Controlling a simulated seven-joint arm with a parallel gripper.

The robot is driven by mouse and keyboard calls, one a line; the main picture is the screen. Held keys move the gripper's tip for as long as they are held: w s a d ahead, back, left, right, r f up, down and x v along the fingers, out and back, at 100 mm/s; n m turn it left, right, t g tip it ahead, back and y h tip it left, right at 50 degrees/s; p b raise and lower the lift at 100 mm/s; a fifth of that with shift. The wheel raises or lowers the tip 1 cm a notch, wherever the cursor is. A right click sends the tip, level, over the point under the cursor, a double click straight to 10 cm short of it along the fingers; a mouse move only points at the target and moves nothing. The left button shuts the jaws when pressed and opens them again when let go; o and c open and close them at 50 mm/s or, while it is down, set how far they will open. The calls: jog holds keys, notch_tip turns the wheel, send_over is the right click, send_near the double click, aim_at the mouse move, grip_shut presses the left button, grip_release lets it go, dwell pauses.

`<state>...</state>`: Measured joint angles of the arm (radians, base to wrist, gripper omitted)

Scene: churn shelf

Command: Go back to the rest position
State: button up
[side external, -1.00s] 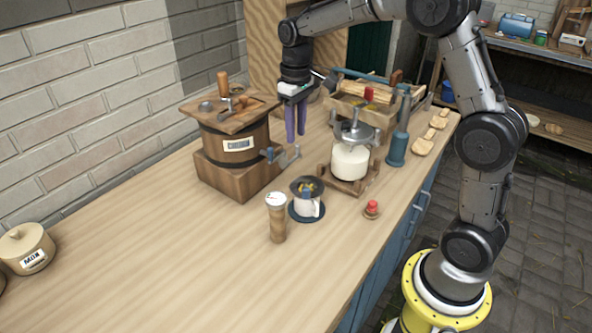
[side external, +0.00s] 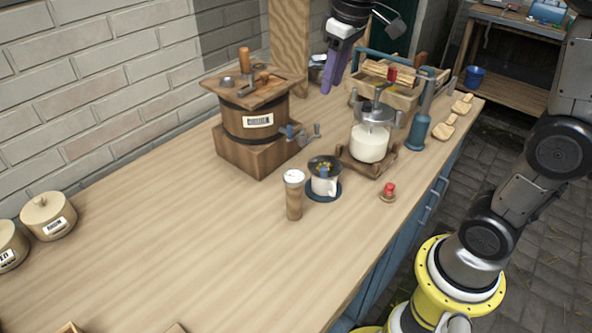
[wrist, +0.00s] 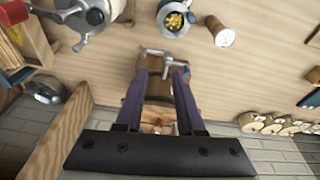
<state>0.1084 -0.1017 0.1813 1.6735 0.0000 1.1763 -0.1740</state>
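My gripper (side external: 328,84) hangs in the air at the back of the counter, right of the wooden barrel churn (side external: 255,123) and left of the tool crate (side external: 400,95). Its two purple fingers point down and are tilted in the side view. In the wrist view my gripper (wrist: 163,68) shows its fingers apart with nothing held between them. The barrel churn's metal crank (wrist: 163,57) shows past the fingertips. Most of my upper arm is outside the side view.
A glass jar churn (side external: 369,144), a mug on a dark coaster (side external: 324,180), a wooden shaker (side external: 294,198) and a small red-topped piece (side external: 388,190) stand on the counter (side external: 180,220). A wooden post (side external: 289,50) rises behind. The front-left counter is mostly clear.

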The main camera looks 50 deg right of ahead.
jog(key=s+a+r+t, duration=0.1)
jog(key=s+a+t, duration=0.2)
jog(key=s, duration=1.1)
jog(key=s+f, duration=0.5)
jog(key=f, duration=0.1)
jog(key=shift+s+a+f+m, duration=0.2)
jog(key=shift+s+a+m, duration=0.1)
jog(key=shift+a+m, duration=0.15)
